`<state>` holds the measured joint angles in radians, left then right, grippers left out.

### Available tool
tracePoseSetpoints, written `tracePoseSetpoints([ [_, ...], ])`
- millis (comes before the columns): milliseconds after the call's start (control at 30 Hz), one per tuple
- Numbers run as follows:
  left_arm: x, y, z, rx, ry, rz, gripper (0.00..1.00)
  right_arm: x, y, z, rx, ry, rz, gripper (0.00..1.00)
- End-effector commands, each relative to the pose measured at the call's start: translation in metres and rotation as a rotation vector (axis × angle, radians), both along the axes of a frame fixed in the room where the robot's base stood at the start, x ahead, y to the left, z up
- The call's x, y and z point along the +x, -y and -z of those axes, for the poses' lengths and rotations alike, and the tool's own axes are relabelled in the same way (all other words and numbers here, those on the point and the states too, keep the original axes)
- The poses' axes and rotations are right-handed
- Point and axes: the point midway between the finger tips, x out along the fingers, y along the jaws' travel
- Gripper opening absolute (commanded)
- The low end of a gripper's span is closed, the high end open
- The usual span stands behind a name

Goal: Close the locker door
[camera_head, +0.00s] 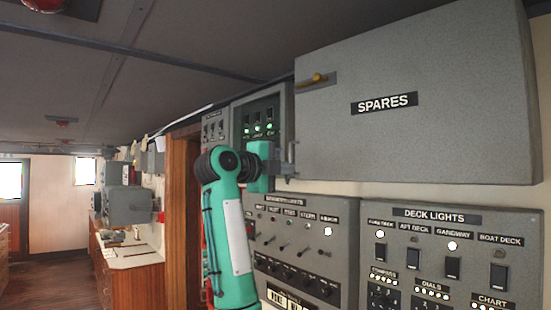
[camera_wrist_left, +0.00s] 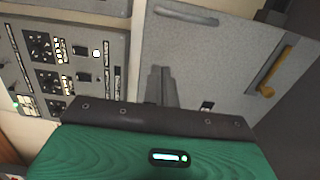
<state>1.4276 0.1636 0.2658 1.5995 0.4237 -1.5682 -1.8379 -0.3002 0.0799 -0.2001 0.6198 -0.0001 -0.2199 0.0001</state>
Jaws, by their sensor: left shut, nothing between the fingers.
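The grey locker door (camera_head: 425,120), labelled SPARES, fills the upper right of the head view. A brass handle (camera_head: 317,80) sits at its upper left; the handle also shows at the right of the left wrist view (camera_wrist_left: 268,78). No locker interior shows, and I cannot tell whether the door is fully flush. My left gripper (camera_head: 290,161) is shut and empty at the door's lower left edge, below the handle. In the left wrist view its fingers (camera_wrist_left: 161,86) overlap the grey door face (camera_wrist_left: 205,60); contact is unclear. My right gripper is out of view.
Switch panels (camera_head: 295,235) and the DECK LIGHTS panel (camera_head: 450,255) lie below the locker. A small panel with green lights (camera_head: 262,115) is beside it on the left. A wooden doorframe (camera_head: 183,210) and a counter (camera_head: 130,255) stand farther left, with open floor (camera_head: 60,285) beyond.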

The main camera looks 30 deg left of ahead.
Motion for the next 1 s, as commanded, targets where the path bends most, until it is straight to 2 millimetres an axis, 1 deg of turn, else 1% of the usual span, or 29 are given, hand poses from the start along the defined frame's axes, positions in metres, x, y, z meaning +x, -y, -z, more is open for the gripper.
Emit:
tracePoseSetpoints([
  [33,0.009,0.003,-0.006,-0.004,-0.001,0.002,0.00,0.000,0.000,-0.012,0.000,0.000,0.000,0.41],
  [200,0.037,0.009,-0.006,-0.004,-0.001,0.002,0.00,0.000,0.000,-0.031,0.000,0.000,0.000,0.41],
  [400,0.063,0.016,-0.005,-0.005,0.000,0.002,0.00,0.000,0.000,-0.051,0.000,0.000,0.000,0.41],
  [500,0.071,0.017,-0.005,-0.003,0.000,0.001,0.00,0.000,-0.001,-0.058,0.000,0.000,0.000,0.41],
  [700,0.082,0.020,-0.002,-0.002,0.001,0.000,0.00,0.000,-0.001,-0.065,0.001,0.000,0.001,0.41],
  [1000,0.084,0.020,-0.001,-0.002,0.003,-0.001,0.00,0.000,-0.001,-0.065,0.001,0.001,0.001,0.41],
])
